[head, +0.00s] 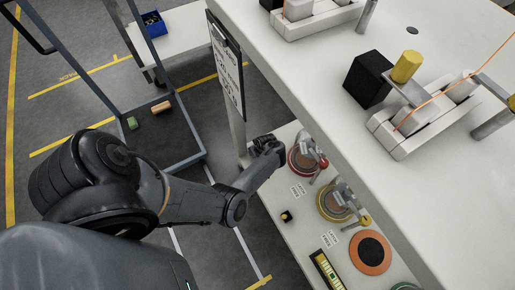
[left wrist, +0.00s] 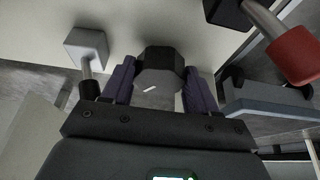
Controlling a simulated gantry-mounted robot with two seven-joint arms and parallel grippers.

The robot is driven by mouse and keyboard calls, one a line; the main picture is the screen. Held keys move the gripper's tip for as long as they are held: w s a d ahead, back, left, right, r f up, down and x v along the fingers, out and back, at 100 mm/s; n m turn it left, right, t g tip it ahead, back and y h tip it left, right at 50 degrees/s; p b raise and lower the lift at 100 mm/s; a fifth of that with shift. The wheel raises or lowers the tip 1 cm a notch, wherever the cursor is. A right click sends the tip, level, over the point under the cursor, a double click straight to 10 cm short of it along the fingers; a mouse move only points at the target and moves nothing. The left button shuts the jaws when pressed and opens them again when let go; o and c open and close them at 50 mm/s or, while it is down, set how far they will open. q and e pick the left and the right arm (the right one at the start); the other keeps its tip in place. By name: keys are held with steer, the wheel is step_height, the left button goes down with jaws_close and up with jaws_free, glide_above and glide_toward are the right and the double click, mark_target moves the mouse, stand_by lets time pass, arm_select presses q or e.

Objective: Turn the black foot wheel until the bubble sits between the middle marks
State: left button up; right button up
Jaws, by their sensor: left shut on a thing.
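The black foot wheel (left wrist: 158,68), a faceted dark knob with a short white mark, sits between the two purple fingers of my left gripper (left wrist: 159,92) in the left wrist view. The gripper is shut on it. In the head view my left gripper (head: 268,146) reaches in at the left end of the lower shelf, and the wheel cannot be made out there. A yellow-green level vial (head: 327,268) in a black frame lies at the bottom of the head view; its bubble is too small to place between the marks. My right gripper is not in view.
The lower shelf (head: 275,196) carries a red round device (head: 302,160), a yellow one (head: 335,202), an orange disc (head: 370,252) and a small black-yellow knob (head: 287,216). The white tabletop (head: 300,62) overhangs it. In the left wrist view, a grey cube (left wrist: 87,45) and red cylinder (left wrist: 294,54) flank the gripper.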

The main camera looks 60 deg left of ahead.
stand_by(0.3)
arm_select(q)
steer(key=o, duration=0.8)
steer(key=shift+r, duration=0.15)
steer(key=shift+p+v, duration=4.1)
steer(key=shift+v, duration=1.2)
